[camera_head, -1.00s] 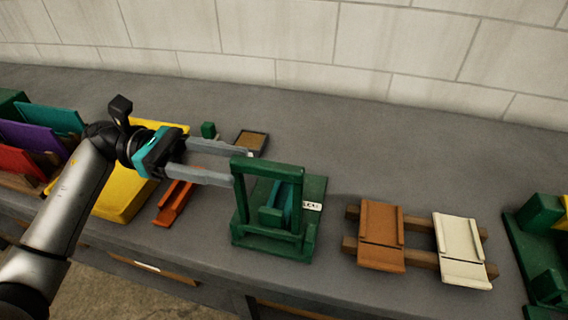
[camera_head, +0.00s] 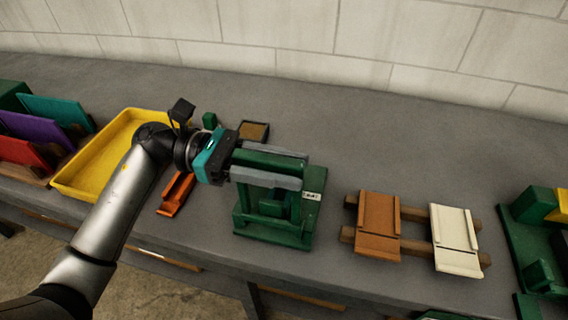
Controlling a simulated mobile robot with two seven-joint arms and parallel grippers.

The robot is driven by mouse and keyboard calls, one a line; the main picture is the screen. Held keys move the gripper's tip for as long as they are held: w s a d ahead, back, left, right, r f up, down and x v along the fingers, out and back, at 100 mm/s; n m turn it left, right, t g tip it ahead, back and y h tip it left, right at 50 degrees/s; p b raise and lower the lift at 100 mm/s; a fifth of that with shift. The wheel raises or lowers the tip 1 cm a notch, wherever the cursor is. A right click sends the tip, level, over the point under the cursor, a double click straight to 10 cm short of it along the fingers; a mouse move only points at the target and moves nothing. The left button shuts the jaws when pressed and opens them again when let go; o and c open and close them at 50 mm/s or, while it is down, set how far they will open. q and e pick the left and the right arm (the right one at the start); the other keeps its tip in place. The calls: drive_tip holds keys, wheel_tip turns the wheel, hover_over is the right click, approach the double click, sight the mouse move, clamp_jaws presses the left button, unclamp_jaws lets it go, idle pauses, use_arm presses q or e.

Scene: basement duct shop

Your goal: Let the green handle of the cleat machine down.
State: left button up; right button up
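The green cleat machine (camera_head: 272,236) stands on the bench with its handle frame raised. The handle's top bar (camera_head: 268,161) runs left to right. My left gripper (camera_head: 285,168) comes in from the left, and its grey fingers lie along the bar, one on the near side and one on the far side. The near finger hides part of the bar. I cannot tell whether the fingers press on it. A small white label (camera_head: 312,196) is on the machine's right side. My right gripper is not in view.
Left of the machine are a yellow tray (camera_head: 68,187), an orange piece (camera_head: 174,196) and coloured panels (camera_head: 55,110). A small brown-topped box (camera_head: 253,131) stands behind. Orange (camera_head: 378,226) and cream (camera_head: 454,240) plates lie right on wooden rails. Another green machine (camera_head: 535,240) is far right.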

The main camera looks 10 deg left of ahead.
use_arm(q)
clamp_jaws()
idle(1.1)
